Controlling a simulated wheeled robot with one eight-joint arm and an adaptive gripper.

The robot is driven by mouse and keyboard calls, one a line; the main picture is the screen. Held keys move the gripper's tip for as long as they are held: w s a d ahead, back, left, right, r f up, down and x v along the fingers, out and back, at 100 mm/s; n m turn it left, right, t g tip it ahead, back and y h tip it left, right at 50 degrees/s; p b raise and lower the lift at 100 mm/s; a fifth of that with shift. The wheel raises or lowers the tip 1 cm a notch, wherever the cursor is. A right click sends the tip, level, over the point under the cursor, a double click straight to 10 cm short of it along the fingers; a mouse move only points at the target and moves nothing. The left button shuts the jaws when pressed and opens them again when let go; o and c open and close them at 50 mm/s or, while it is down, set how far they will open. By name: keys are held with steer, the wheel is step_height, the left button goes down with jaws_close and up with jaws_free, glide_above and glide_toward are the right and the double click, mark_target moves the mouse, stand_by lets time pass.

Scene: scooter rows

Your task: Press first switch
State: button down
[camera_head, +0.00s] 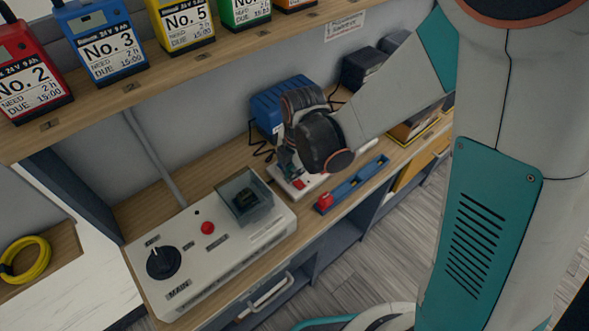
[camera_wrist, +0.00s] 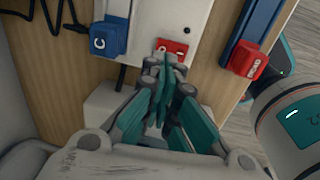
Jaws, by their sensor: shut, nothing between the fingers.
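My gripper (camera_wrist: 162,72) is shut and empty, its teal fingers brought together. In the wrist view its tips are just below a red switch (camera_wrist: 172,48) on a white strip (camera_wrist: 188,18); I cannot tell whether they touch it. A blue plug marked C (camera_wrist: 110,36) sits on the strip to the left of the switch. In the head view the gripper points down at the strip, partly hidden by my wrist, and the red switch (camera_head: 299,184) shows at the strip's near end.
A blue bar (camera_head: 358,182) with a red end (camera_head: 325,200) lies right of the strip. A grey MAIN control box (camera_head: 190,270) with a knob and a red button is at the near left. A blue box (camera_head: 267,110) stands behind. Labelled batteries (camera_head: 105,45) line the shelf above.

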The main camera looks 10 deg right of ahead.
mark_target(295, 188)
steer(key=shift+w+a+f+b, duration=0.15)
steer(key=shift+f+b, duration=0.45)
steer(key=shift+f, duration=0.75)
steer(key=shift+w+f+b, duration=0.1)
steer(key=shift+f+b, duration=0.3)
steer(key=shift+r, duration=0.1)
steer(key=shift+s+d+r, duration=0.1)
steer(key=shift+s+d, duration=0.3)
steer(key=shift+s, duration=0.3)
